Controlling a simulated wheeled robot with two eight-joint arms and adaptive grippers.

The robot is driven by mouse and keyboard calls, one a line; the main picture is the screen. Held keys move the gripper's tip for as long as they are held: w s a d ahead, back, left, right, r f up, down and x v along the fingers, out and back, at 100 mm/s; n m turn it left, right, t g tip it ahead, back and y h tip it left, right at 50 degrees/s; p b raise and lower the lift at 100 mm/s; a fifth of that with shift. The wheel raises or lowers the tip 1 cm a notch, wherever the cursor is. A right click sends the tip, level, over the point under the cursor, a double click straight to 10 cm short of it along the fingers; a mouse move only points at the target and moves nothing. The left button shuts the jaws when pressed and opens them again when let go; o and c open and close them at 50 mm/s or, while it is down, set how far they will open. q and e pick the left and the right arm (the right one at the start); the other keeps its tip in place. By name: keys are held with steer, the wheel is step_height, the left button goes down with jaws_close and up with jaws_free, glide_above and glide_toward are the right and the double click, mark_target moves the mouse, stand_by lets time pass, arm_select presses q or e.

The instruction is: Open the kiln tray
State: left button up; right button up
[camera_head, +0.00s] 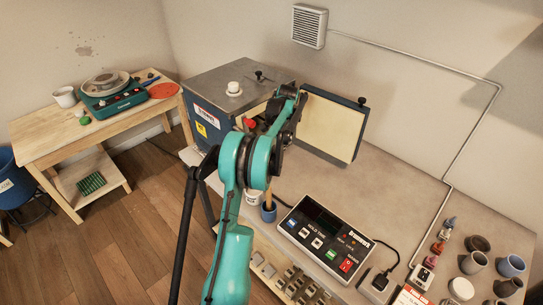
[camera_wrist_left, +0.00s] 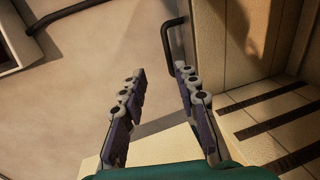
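The kiln (camera_head: 215,100) is a blue-grey box at the back of the table. Its door (camera_head: 330,125) stands open to the right, showing a cream lining. My teal left arm covers the kiln's front opening in the head view. In the left wrist view my left gripper (camera_wrist_left: 158,78) is open, with its two dark fingers apart and nothing between them. A dark bent bar handle (camera_wrist_left: 168,42) lies just beyond the fingertips, nearer the right finger; contact is not visible. A pale slotted surface (camera_wrist_left: 262,112), perhaps the kiln tray, lies to the right. My right gripper is not in view.
A control box (camera_head: 325,235) sits on the table (camera_head: 405,190) in front of the open door. Several small pots (camera_head: 474,262) and bottles stand at the right. A wooden side table (camera_head: 40,140) with a pottery wheel (camera_head: 108,95) stands at the left.

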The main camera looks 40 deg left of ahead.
arm_select(q)
steer(key=a+f, duration=0.1)
steer(key=f, duration=0.2)
steer(key=a+f+b, duration=0.1)
steer(key=f, duration=0.2)
steer(key=a+f, duration=0.1)
steer(key=f, duration=0.2)
steer(key=shift+a+f, duration=0.15)
steer(key=shift+f, duration=0.05)
steer(key=shift+w, duration=0.1)
jaws_close()
